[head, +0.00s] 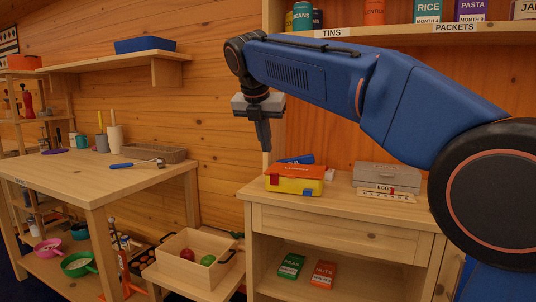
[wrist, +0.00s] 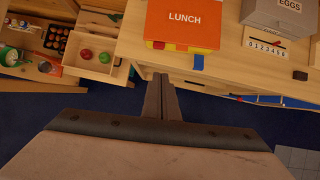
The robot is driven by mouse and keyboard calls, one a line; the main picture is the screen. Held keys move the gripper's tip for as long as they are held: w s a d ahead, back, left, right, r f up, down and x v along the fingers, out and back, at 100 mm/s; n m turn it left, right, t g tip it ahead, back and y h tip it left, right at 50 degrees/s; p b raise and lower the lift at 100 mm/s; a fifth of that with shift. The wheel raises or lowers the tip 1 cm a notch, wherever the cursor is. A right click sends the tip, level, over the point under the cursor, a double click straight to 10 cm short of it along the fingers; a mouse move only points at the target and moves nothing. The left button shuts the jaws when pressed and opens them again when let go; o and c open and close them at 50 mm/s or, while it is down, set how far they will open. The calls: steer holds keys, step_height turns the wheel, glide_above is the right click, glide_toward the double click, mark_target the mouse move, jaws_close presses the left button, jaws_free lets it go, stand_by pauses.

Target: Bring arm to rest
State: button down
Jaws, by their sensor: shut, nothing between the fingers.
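My blue arm reaches across the right half of the head view, with its wrist bent down. My gripper (head: 266,148) points downward, shut and empty, in front of the wooden cabinet (head: 340,212) and just left of and above the lunch box. In the wrist view my gripper (wrist: 161,78) shows its two fingers together, with blue floor and the cabinet's front edge beyond the tips.
A grey egg box (head: 387,177) stands right of the lunch box. A wooden crate (head: 190,262) with red and green fruit stands low left. A workbench (head: 75,172) is at left. A shelf (head: 420,32) with tins and packets runs behind my arm.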

steer(key=s+d+f+m, duration=0.6)
steer(key=s+d+m, duration=0.15)
steer(key=d, duration=0.35)
steer(key=s+d+f+m, duration=0.5)
steer(key=s+d+m, duration=0.25)
steer(key=d, duration=0.45)
steer(key=s+d+f+m, duration=0.5)
steer(key=s+f+m, duration=0.4)
steer(key=s+f, duration=0.1)
steer(key=s+d+f+m+y, duration=0.1)
steer(key=s+d+f+m, duration=0.4)
steer(key=s+f+m, duration=0.3)
steer(key=s+f, duration=0.3)
steer(key=f, duration=0.2)
steer(key=shift+s+d+f+m+g+y, duration=0.2)
steer(key=shift+m+g+y, duration=0.1)
steer(key=shift+m+g, duration=0.1)
steer(key=shift+w+r, duration=0.1)
steer(key=shift+w, duration=0.05)
